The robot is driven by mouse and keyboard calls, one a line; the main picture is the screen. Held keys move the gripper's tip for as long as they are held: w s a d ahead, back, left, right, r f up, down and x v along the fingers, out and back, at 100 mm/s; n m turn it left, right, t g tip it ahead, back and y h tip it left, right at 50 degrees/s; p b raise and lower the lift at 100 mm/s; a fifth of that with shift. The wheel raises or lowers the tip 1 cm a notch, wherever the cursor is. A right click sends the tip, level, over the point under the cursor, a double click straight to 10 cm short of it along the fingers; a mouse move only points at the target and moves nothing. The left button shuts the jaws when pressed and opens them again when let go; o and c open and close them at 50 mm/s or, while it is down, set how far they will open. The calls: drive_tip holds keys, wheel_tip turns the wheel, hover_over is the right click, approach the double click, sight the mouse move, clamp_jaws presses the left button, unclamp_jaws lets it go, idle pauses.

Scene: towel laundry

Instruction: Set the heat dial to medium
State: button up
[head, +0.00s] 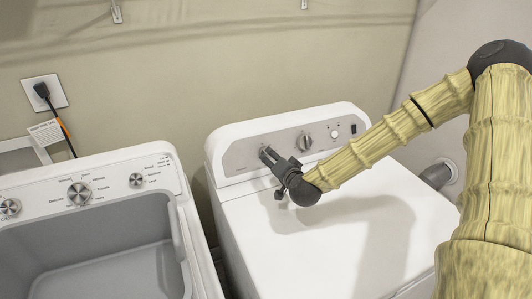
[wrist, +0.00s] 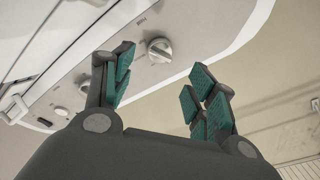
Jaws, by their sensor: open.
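The white dryer on the right has a grey control panel (head: 240,157) with two dials. The right-hand dial (head: 304,142) stands clear of my gripper. My gripper (head: 268,155) is open at the panel's left end and covers much of the left-hand dial in the head view. In the wrist view the left-hand dial (wrist: 160,50), round with a raised grip bar, shows in the gap between the open fingers (wrist: 163,75), which look apart from it. The other dial is mostly hidden behind the left finger. The panel lettering is too small to read, so I cannot tell which dial is heat.
A round button (head: 334,133) and a dark switch (head: 353,129) sit on the panel's right. An open washer (head: 110,208) with its own dials stands to the left, across a narrow gap. The dryer's top (head: 300,250) is bare. The wall is behind.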

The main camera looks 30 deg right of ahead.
drive_tip(key=shift+p+x, duration=1)
drive_tip(key=shift+x, duration=2.9)
drive_tip(key=c, duration=1)
